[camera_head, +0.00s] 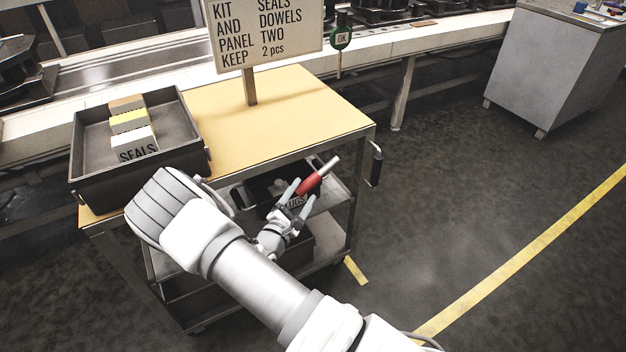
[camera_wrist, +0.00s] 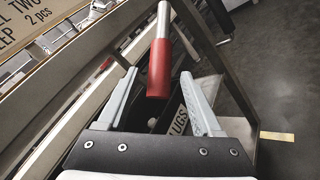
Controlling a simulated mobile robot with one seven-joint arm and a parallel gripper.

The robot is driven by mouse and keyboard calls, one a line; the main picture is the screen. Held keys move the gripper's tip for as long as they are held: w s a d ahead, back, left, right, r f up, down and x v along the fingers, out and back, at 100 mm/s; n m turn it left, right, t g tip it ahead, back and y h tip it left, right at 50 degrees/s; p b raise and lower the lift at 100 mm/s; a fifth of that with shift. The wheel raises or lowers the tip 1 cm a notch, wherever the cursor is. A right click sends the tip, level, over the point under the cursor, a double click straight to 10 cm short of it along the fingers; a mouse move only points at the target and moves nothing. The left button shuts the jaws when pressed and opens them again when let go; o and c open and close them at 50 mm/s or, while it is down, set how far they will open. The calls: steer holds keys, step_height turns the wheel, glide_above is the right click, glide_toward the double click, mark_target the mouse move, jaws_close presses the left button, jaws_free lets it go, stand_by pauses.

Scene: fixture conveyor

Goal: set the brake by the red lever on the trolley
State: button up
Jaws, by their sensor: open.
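The red lever (camera_wrist: 159,70) is a red grip on a bare metal rod, at the side of the trolley (camera_head: 290,110). In the head view the red lever (camera_head: 313,183) slants up to the right, just beyond my gripper (camera_head: 295,192). In the wrist view the lever's red end lies between the two grey fingers of my gripper (camera_wrist: 160,100), with gaps on both sides. The fingers are open and do not visibly hold it. The trolley has a yellow top and metal shelves below. The lever's pivot is not clear in either view.
A dark bin (camera_head: 88,150) labelled SEALS stands on the trolley's left. A sign (camera_head: 265,32) stands on its top. A dark box labelled with letters ending UGS (camera_head: 262,188) sits on the shelf below. A grey cabinet (camera_head: 550,70) is at far right. The floor on the right is clear.

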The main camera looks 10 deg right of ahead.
mark_target(313, 177)
steer(key=b+x, duration=0.1)
steer(key=x, duration=0.6)
steer(key=shift+w+d, duration=0.15)
steer(key=shift+w, duration=0.05)
jaws_close()
stand_by(1.1)
